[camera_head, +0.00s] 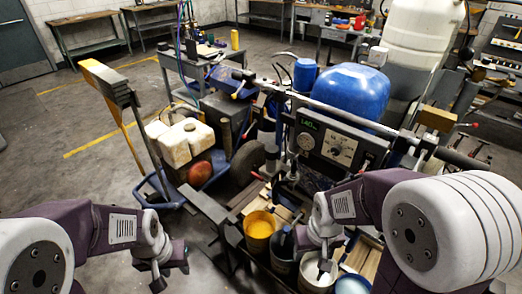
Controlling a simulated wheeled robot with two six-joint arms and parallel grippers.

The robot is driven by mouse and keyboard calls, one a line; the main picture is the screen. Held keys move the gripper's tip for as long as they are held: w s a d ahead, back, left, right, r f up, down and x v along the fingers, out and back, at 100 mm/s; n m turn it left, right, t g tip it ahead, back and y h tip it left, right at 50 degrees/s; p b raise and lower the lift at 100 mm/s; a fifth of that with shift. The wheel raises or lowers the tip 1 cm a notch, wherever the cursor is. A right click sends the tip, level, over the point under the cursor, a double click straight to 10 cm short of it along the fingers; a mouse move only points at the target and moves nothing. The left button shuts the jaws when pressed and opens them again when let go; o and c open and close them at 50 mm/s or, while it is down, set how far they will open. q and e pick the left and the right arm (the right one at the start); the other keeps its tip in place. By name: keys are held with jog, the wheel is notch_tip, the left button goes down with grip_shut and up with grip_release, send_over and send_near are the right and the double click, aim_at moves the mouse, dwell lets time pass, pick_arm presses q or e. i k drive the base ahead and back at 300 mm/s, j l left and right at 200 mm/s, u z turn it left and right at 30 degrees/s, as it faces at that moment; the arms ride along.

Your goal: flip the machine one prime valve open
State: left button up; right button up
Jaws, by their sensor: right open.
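The line striper is in the middle of the head view, with a dark control panel (338,148) that carries a green lit display (309,124), a round gauge (305,142) and a dial. I cannot pick out the prime valve for certain; small fittings sit below the panel, partly hidden by my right arm. My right gripper (325,262) is open, low in front of the machine above the buckets, and seems to hold nothing. My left gripper (158,277) hangs low at the left, apart from the machine; its fingers are too small to judge.
A yellow paint bucket (260,230) and other pails stand in front of the machine. A blue tank (345,90) sits behind the panel. A blue tray (160,190) with white jugs (187,140) and a post stands left.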

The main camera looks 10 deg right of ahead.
aim_at(253, 174)
jog(key=i+l+z, duration=0.1)
jog(key=i+l, duration=0.2)
jog(key=i, duration=0.15)
jog(key=i+j, duration=0.35)
jog(key=j, duration=0.15)
jog(key=i+j+u, duration=0.1)
jog(key=i+j, duration=0.25)
jog(key=j, duration=0.15)
